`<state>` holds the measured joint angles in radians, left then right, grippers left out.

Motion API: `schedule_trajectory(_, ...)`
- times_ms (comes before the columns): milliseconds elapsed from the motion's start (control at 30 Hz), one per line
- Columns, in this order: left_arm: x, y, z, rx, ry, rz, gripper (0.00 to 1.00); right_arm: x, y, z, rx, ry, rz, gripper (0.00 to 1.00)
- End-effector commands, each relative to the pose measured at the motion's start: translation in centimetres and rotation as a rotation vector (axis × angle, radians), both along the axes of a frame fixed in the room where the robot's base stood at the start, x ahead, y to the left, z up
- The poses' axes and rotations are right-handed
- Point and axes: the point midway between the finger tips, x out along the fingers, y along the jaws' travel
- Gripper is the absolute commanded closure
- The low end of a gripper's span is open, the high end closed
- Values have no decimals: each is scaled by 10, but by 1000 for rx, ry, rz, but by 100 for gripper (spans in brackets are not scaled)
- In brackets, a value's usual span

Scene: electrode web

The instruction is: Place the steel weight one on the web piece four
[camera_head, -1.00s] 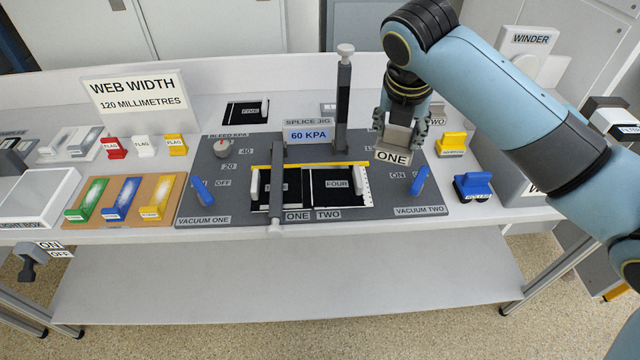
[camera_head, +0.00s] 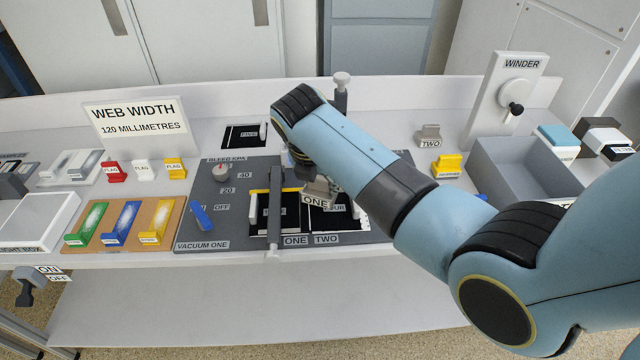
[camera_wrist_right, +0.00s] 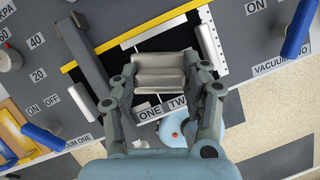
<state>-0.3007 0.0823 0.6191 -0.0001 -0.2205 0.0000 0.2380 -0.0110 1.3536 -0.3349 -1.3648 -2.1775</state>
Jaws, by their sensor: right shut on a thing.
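Steel weight one (camera_head: 316,201), a grey block with a label reading ONE, is held in my right gripper (camera_head: 318,187). In the right wrist view the weight (camera_wrist_right: 158,72) lies between the two fingers of the gripper (camera_wrist_right: 160,88). Web piece four (camera_head: 346,222) is the black sheet on the right of the splice jig, partly hidden by the weight and my arm. The weight is over the left part of this piece, beside the grey crossbar (camera_head: 275,205). I cannot tell whether it touches the sheet. My left gripper is out of view.
Steel weight two (camera_head: 430,137) stands behind the yellow block (camera_head: 447,166). The vacuum one lever (camera_head: 201,215) is left of the jig. A grey bin (camera_head: 525,165) and the winder (camera_head: 508,95) are at right. A white upright piece (camera_wrist_right: 207,45) edges the web at right.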

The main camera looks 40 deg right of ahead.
Motion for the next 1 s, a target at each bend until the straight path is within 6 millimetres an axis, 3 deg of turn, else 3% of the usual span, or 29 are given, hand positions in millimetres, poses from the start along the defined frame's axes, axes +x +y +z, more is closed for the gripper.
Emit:
schedule_trajectory(167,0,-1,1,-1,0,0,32,0,-1,-20,-1,-2,-1,100)
schedule_trajectory(767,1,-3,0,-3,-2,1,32,0,-1,-31,-1,-2,-1,100)
schedule_trajectory(800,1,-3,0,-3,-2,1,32,0,-1,-31,0,0,-1,49)
schedule_trajectory(933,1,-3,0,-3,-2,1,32,0,-1,-31,0,0,-1,32)
schedule_trajectory(1000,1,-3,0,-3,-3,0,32,0,-1,-31,0,0,-1,30)
